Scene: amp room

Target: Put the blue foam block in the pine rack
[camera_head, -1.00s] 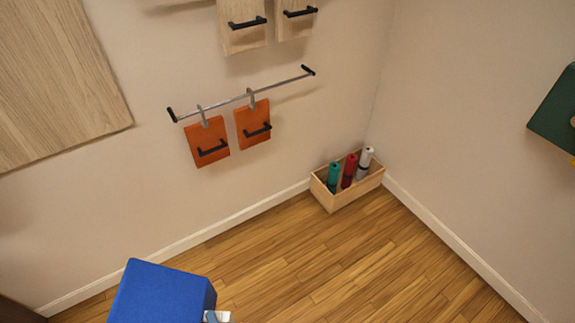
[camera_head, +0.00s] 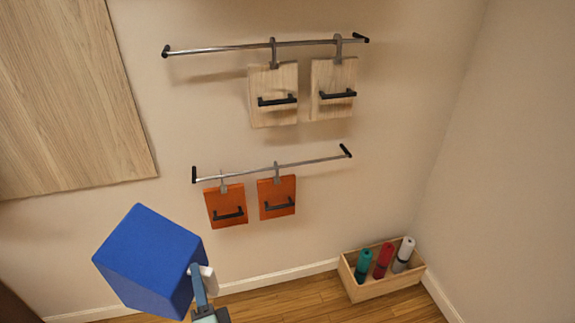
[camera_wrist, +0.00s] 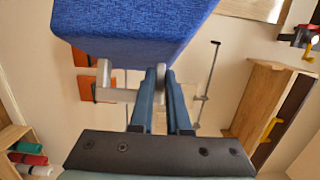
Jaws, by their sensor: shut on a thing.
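The blue foam block (camera_head: 148,258) is held up in the air at the lower left of the head view, tilted. It also fills the top of the wrist view (camera_wrist: 135,25). My gripper (camera_head: 199,280) is shut on the block's light grey handle; the fingers also show in the wrist view (camera_wrist: 160,78). A pale wooden shelf-like piece (camera_wrist: 262,95) stands at the right of the wrist view; I cannot tell whether it is the pine rack. The block hides part of the wall and floor.
A low wooden box (camera_head: 383,287) with teal, red and white rolls stands on the floor in the corner. Two orange panels (camera_head: 226,203) and two pale wooden panels (camera_head: 273,95) hang from wall rails. A large wooden board (camera_head: 70,100) is on the left wall.

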